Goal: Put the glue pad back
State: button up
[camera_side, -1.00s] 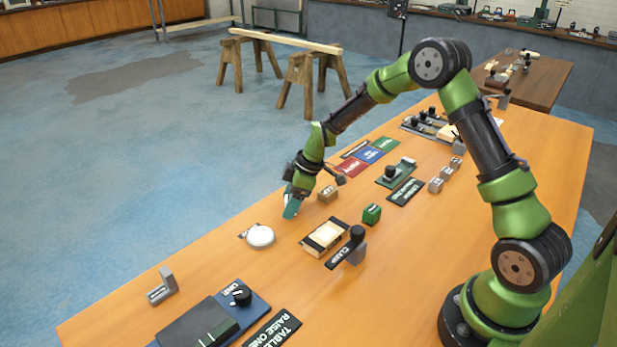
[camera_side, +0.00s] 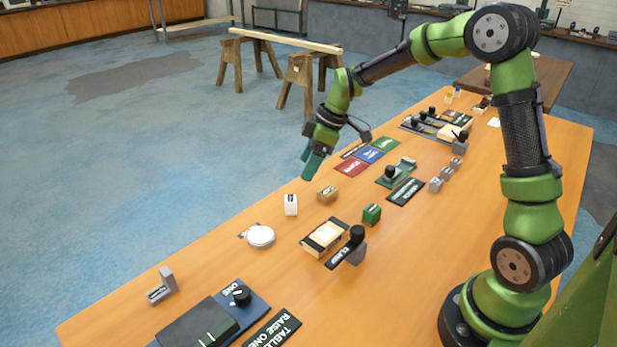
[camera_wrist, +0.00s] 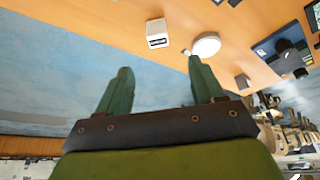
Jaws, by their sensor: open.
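A white block (camera_side: 291,204) with a dark label stands upright near the table's far-left edge; it also shows in the wrist view (camera_wrist: 157,27). A round white pad (camera_side: 261,236) lies flat on the table to its lower left in the side view, and shows in the wrist view (camera_wrist: 206,44). I cannot read the block's label or tell which of the two is the glue pad. My gripper (camera_side: 312,164) is open and empty, raised above and a little right of the white block. Its two green fingers (camera_wrist: 160,68) are spread apart in the wrist view.
A tan block (camera_side: 327,194) and a green block (camera_side: 372,214) stand nearby. A wood piece in a dark frame (camera_side: 323,236) sits beside the clamp (camera_side: 350,247). Bare table lies around the round pad.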

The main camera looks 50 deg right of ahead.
jog(key=s+a+r+m+t+h, duration=0.1)
jog(key=s+a+r+m, duration=0.4)
jog(key=s+r, duration=0.5)
jog(key=s+a+r+m+t, duration=0.1)
jog(key=s+a+m+t, duration=0.1)
jog(key=s+m, duration=0.5)
jog(key=s, duration=0.6)
jog(key=shift+s+a+r+m+t, duration=0.15)
jog(key=shift+r+m+t, duration=0.2)
jog(key=shift+m+t, duration=0.05)
